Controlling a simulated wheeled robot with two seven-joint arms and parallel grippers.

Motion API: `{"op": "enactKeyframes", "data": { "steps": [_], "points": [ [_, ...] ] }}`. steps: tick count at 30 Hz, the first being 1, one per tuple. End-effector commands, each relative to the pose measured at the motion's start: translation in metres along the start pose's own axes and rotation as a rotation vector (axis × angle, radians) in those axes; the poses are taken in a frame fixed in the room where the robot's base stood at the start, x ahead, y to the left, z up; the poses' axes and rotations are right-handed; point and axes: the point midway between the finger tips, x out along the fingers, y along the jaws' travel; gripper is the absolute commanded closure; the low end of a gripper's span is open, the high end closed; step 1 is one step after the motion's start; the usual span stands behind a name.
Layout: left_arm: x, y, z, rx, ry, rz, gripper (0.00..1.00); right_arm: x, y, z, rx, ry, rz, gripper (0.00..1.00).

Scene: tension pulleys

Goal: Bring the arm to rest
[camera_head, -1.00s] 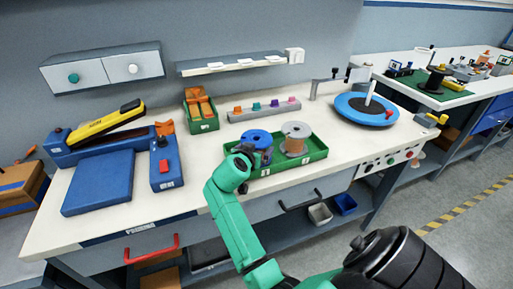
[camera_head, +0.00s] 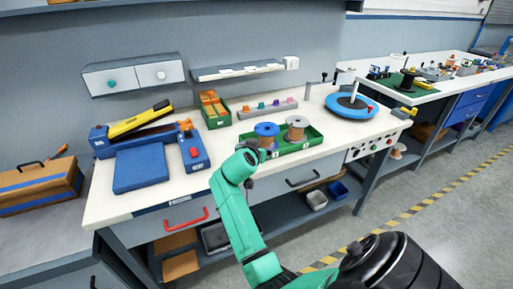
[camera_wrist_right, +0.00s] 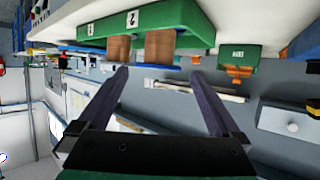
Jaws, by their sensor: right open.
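My right arm (camera_head: 240,210) is green and comes up from the bottom of the head view, bent, with its wrist in front of the bench edge. My right gripper (camera_head: 252,152) shows small and dark there, partly hidden by the wrist. In the right wrist view, which looks upside down, its two dark fingers (camera_wrist_right: 163,85) are spread with nothing between them. The green tray (camera_head: 302,147) with a blue-topped spool (camera_head: 266,131) and a copper-coloured spool (camera_head: 296,129) lies beyond the gripper. My left gripper is not in view.
The bench top (camera_head: 110,202) carries a blue press (camera_head: 140,168) at left, a green bin (camera_head: 214,112) at the back and a blue turntable (camera_head: 351,106) at right. A red drawer handle (camera_head: 185,220) sticks out in front. A toolbox (camera_head: 40,188) stands at far left.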

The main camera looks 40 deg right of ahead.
Motion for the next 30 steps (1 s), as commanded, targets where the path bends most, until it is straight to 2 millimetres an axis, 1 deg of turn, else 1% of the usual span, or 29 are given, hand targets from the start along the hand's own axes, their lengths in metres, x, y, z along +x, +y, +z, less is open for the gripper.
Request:
{"op": "enactKeyframes", "data": {
  "steps": [6,13,15,17,20,21,24,27,30],
  "points": [
    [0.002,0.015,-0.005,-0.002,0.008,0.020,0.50,0.000,0.000,0.000,0.000,0.001,0.000,0.00],
    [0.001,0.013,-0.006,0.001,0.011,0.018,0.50,0.000,0.000,0.001,-0.002,0.000,0.000,0.00],
    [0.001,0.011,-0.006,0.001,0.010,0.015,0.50,-0.001,0.004,0.008,-0.021,-0.016,-0.003,0.00],
    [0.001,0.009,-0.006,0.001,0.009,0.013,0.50,-0.006,0.013,0.025,-0.065,-0.056,-0.017,0.00],
    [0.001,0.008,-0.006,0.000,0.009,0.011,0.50,-0.025,0.029,0.074,-0.208,-0.184,-0.091,0.00],
    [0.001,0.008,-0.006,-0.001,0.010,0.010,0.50,-0.037,0.033,0.095,-0.276,-0.243,-0.137,0.00],
    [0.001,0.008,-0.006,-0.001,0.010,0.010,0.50,-0.068,0.039,0.141,-0.430,-0.373,-0.262,0.00],
    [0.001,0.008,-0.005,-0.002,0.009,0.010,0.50,-0.098,0.043,0.175,-0.551,-0.473,-0.374,0.00],
    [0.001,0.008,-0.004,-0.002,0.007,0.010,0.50,-0.127,0.047,0.202,-0.650,-0.554,-0.476,0.00]
  ]
}}
